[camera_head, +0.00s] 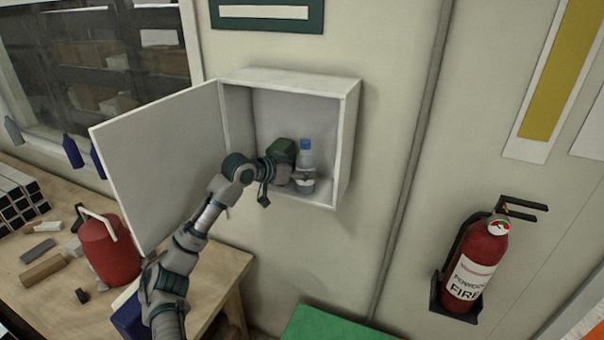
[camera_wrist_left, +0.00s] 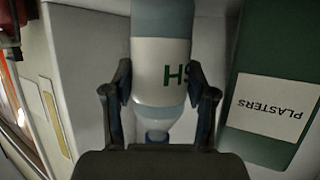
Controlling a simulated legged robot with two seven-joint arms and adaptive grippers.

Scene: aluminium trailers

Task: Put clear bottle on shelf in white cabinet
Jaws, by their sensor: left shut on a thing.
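The clear bottle (camera_head: 306,161) with a blue cap and a white label is upright inside the open white cabinet (camera_head: 346,140), toward its right side. My left gripper (camera_head: 296,180) reaches in from the left and is shut on the bottle. In the left wrist view the gripper's fingers (camera_wrist_left: 161,82) are on both sides of the bottle (camera_wrist_left: 160,60), with green lettering on its label. The bottle's base is close to the cabinet floor; I cannot tell whether it touches. My right gripper is not in view.
A green box labelled PLASTERS (camera_wrist_left: 265,110) stands beside the bottle in the cabinet. The cabinet door (camera_head: 160,160) hangs open to the left. A red canister (camera_head: 104,250) stands on the wooden bench at left. A fire extinguisher (camera_head: 474,265) hangs at right.

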